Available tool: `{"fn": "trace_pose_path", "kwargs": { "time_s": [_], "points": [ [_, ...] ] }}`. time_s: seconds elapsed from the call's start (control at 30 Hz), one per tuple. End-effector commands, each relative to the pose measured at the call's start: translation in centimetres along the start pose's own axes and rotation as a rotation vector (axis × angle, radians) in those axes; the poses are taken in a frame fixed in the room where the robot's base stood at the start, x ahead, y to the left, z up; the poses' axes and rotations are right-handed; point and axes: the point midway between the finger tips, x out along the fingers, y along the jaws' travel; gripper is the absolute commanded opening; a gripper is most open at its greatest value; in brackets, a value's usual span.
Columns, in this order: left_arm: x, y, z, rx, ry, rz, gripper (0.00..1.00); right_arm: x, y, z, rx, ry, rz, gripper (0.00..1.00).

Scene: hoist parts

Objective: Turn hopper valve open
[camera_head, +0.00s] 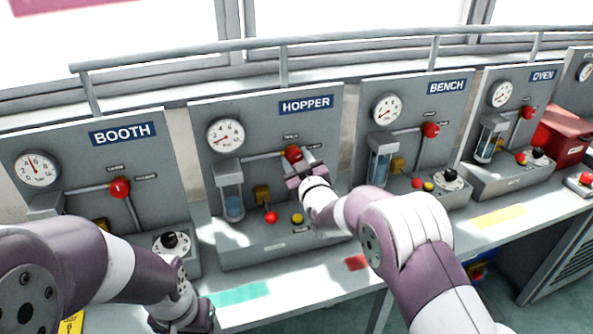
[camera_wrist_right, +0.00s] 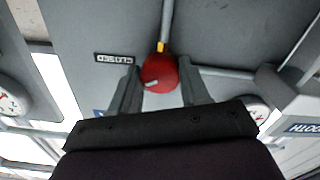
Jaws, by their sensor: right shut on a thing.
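The hopper valve has a round red handle (camera_head: 293,153) at the right end of a grey pipe on the HOPPER panel (camera_head: 320,125). My right gripper (camera_head: 300,170) is at this handle. In the right wrist view the right gripper's fingers (camera_wrist_right: 160,92) stand on both sides of the red handle (camera_wrist_right: 158,73) and are shut on it. An upside-down CLOSED label (camera_wrist_right: 114,58) and a yellow mark (camera_wrist_right: 161,47) on the pipe show beside the handle. My left gripper (camera_head: 190,318) is low at the left, partly cut off by the bottom edge; its fingers cannot be made out.
The BOOTH panel (camera_head: 75,155) stands left, the BENCH panel (camera_head: 440,105) and OVEN panel (camera_head: 545,95) right, each with a gauge and red valve. A red button (camera_head: 271,217) and yellow button (camera_head: 297,219) sit below the hopper valve. A rail (camera_head: 350,38) runs behind.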

Motion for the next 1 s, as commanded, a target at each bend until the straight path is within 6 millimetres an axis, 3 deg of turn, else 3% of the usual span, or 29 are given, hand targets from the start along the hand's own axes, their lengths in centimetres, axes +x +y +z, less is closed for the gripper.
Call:
{"fn": "trace_pose_path", "kwargs": {
  "time_s": [0.03, 0.5, 1.0],
  "points": [
    [1.1, 0.0, 0.1, 0.0, 0.0, 0.0, 0.71, 0.0, -0.2, 0.6, -0.039, 0.001, 0.0, 0.15],
    [6.0, 0.0, 0.7, 0.0, 0.0, 0.0, 0.71, 0.0, -0.1, 0.6, -0.486, -0.001, 0.0, 0.15],
    [10.0, 0.0, 1.2, 0.0, 0.0, 0.0, 0.71, 0.0, 0.0, 0.3, -0.906, 0.0, 0.0, 0.15]
  ]
}}
